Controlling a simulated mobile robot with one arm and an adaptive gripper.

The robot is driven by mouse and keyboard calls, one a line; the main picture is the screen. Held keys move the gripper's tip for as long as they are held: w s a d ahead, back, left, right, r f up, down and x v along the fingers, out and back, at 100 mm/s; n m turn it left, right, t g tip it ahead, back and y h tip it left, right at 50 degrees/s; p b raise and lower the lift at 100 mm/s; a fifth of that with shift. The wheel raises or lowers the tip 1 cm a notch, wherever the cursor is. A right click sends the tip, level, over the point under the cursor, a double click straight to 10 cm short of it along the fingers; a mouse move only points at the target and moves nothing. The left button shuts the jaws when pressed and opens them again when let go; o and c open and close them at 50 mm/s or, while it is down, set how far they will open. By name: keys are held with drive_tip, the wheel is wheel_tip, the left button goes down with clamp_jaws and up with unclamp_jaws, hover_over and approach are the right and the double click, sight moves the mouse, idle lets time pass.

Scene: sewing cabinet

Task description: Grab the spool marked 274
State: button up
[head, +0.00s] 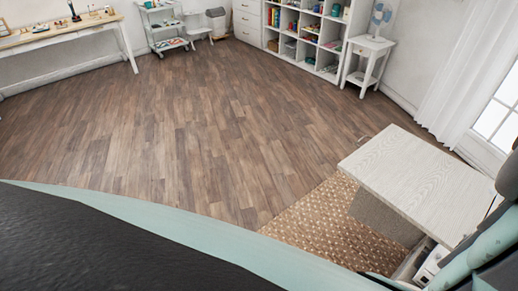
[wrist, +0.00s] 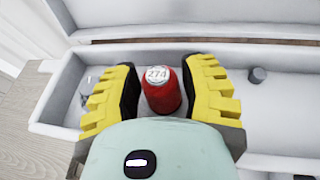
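A red spool (wrist: 163,97) with a round white label reading 274 stands in a white open box (wrist: 60,110) in the wrist view. My gripper (wrist: 160,88) has its two yellow-and-black fingers on either side of the spool. The fingers are apart, and narrow gaps seem to show between their dark inner pads and the spool. The lower part of the spool is hidden by my gripper's body. The head view shows neither the spool nor the gripper's fingers.
A small grey cylinder (wrist: 257,76) lies in the box to the right. Small pale items (wrist: 88,82) lie at its left. The raised lid (wrist: 190,12) is behind. In the head view, a pale wooden top (head: 425,180) is at right; the wooden floor (head: 190,130) is clear.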

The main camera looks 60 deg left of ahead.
drive_tip(key=c, duration=0.4)
drive_tip(key=shift+r, duration=0.1)
